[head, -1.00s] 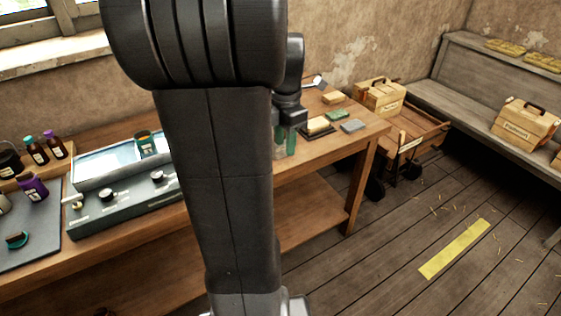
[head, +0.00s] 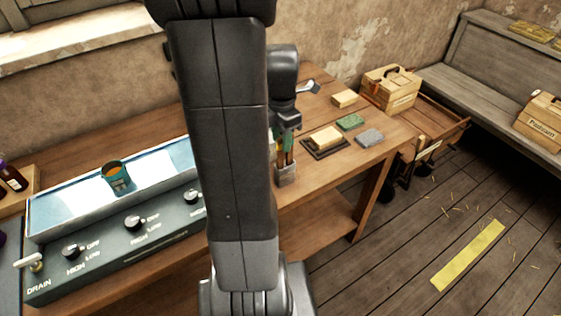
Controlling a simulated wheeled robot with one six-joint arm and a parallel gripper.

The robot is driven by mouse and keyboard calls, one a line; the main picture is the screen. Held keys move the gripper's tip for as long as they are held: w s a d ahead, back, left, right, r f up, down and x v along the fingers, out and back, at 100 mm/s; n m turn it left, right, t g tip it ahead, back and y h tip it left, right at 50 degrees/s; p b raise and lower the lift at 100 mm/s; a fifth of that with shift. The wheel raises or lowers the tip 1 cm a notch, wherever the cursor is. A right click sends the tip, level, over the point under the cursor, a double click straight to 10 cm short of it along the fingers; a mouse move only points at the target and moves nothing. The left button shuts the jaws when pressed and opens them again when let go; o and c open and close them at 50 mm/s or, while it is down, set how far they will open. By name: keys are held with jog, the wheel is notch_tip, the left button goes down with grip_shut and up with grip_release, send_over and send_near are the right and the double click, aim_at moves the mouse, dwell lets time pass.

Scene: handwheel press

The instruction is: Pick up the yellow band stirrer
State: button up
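Several thin upright sticks, with green and orange-brown showing, stand in a small grey holder (head: 286,176) at the front edge of the wooden bench, just right of my arm. I cannot make out a yellow band on any of them at this size. My gripper (head: 286,128) points down directly above the sticks, its fingers around or in front of their upper ends. My arm hides part of the sticks and the gripper's left side. I cannot tell whether the fingers are open or touching a stick.
A water bath (head: 75,205) with knobs and a drain handle holds a teal tin (head: 116,178) on the left. Right of my gripper lie a tan block on a dark tray (head: 322,150), a green pad (head: 350,122) and a grey block (head: 369,138).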

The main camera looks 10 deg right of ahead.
aim_at(280, 149)
jog(key=shift+w+f+p, duration=0.2)
jog(key=shift+f+p, duration=0.05)
jog(key=shift+f, duration=1)
jog(key=shift+w+f+p, duration=0.15)
jog(key=shift+f+p, duration=0.1)
jog(key=shift+f, duration=1)
grip_shut()
